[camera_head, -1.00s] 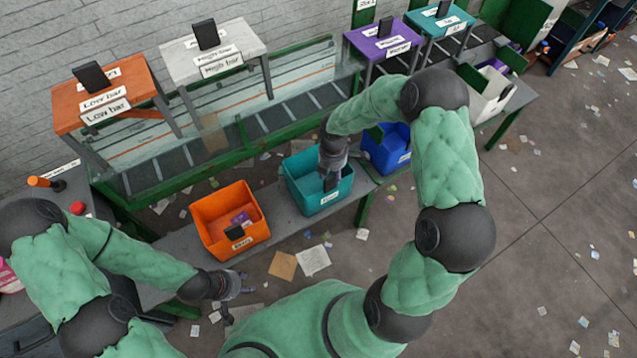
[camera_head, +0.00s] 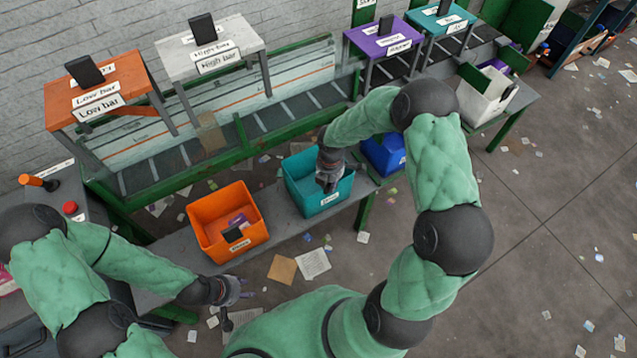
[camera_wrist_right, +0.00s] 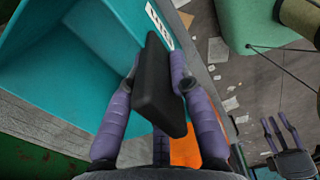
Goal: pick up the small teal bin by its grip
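The small teal bin (camera_head: 309,201) stands on the grey bench in the head view, with a white label on its front. In the right wrist view its blue-green wall (camera_wrist_right: 100,45) fills the upper left. Its black upright grip (camera_wrist_right: 158,88) lies between the purple fingers of my right gripper (camera_wrist_right: 157,68), close to them on both sides. In the head view this gripper (camera_head: 328,181) is at the bin's front rim and hides the grip. Whether the fingers press on it is unclear. My left gripper (camera_head: 232,290) is open and empty near the bench's front edge.
An orange bin (camera_head: 211,244) with a black grip stands left of the teal bin. A blue bin (camera_head: 384,155) is to the right, partly behind my right arm. The belt (camera_head: 224,151) with green rails runs behind. Paper scraps litter the floor.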

